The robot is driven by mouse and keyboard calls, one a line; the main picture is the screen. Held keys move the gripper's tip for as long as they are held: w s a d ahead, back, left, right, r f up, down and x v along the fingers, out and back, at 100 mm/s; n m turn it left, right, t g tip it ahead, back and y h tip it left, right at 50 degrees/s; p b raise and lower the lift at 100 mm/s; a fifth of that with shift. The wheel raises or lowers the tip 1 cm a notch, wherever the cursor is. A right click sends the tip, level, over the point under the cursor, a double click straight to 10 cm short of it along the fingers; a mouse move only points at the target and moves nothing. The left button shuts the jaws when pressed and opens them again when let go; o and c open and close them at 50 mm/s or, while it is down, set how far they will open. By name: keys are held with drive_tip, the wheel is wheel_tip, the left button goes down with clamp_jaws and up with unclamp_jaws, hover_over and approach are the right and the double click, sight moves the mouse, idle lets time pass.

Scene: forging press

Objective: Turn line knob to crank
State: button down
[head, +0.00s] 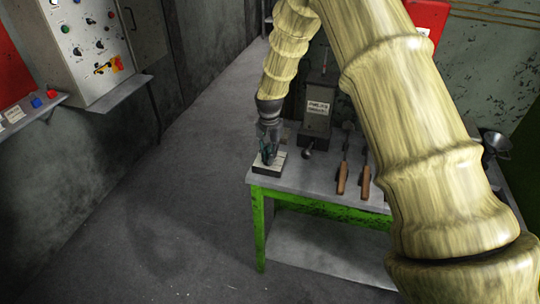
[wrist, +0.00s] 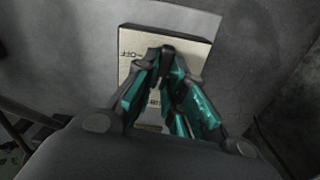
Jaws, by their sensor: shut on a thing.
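My gripper (head: 268,153) points down at a small box (head: 266,171) with a pale top plate, at the near left corner of the green-legged table (head: 300,175). In the wrist view, the plate (wrist: 136,44) carries printed marks, one reading like OFF, partly covered by my fingers. My gripper (wrist: 167,66), with teal finger pads, is closed on a dark knob (wrist: 168,51) over the plate. Most of the knob is hidden by the fingers, so I cannot tell its setting. The crank mark cannot be read.
A grey labelled box (head: 317,118) stands behind my gripper on the table. Wood-handled tools (head: 343,178) lie to the right. A metal bowl (head: 496,143) is at the far right. A wall control panel (head: 92,40) is at the upper left. The floor left of the table is clear.

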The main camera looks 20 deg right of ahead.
drive_tip(key=n, duration=0.5)
drive_tip(key=shift+w+a+r+n, duration=0.1)
drive_tip(key=shift+w+a+n, duration=0.1)
drive_tip(key=shift+w+n, duration=0.1)
drive_tip(key=shift+a+n+b, duration=0.2)
drive_tip(key=shift+n+b, duration=0.15)
drive_tip(key=shift+n, duration=1.95)
drive_tip(key=c, duration=1.5)
unclamp_jaws()
drive_tip(key=shift+s, duration=0.15)
wheel_tip(320, 180, up, 12)
drive_tip(key=shift+f, duration=0.1)
